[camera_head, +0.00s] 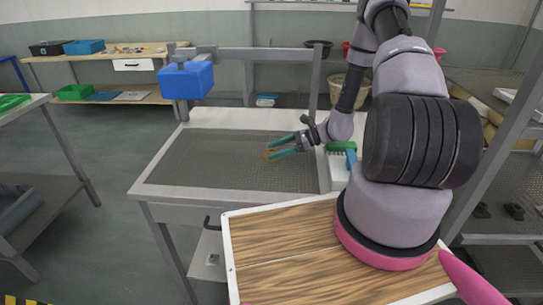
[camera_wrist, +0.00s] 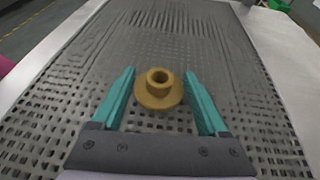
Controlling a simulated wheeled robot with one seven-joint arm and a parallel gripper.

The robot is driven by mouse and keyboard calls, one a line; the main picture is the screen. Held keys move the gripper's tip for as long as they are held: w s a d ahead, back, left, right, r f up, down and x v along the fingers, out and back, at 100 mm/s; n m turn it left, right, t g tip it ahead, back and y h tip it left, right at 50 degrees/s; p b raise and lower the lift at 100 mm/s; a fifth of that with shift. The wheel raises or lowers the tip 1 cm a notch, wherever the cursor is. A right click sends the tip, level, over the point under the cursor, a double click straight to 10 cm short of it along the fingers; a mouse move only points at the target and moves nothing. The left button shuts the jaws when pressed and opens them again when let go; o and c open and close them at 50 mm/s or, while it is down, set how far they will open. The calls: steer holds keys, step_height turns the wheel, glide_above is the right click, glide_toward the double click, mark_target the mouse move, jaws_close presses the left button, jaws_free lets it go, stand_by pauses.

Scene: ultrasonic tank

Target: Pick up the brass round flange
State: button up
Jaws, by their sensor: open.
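The brass round flange (camera_wrist: 157,97) is a golden disc with a raised hollow hub. In the wrist view it sits between the two teal fingers of my gripper (camera_wrist: 158,98), with a gap showing on each side. In the head view my gripper (camera_head: 284,149) is low over the right part of the tank, and only a small brass-coloured bit of the flange (camera_head: 269,154) shows by the fingers. The jaws are open. The tank (camera_head: 200,160) has a grey perforated floor under the flange. I cannot tell whether the flange touches that floor.
A green-topped brush (camera_head: 341,147) lies on the ledge right of the tank. A blue box-shaped thing (camera_head: 187,80) hangs by the metal frame over the tank's back left. A wooden-topped surface (camera_head: 280,245) is in front. The tank's left part is clear.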

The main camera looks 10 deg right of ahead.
jaws_close()
steer(key=shift+r, duration=0.1)
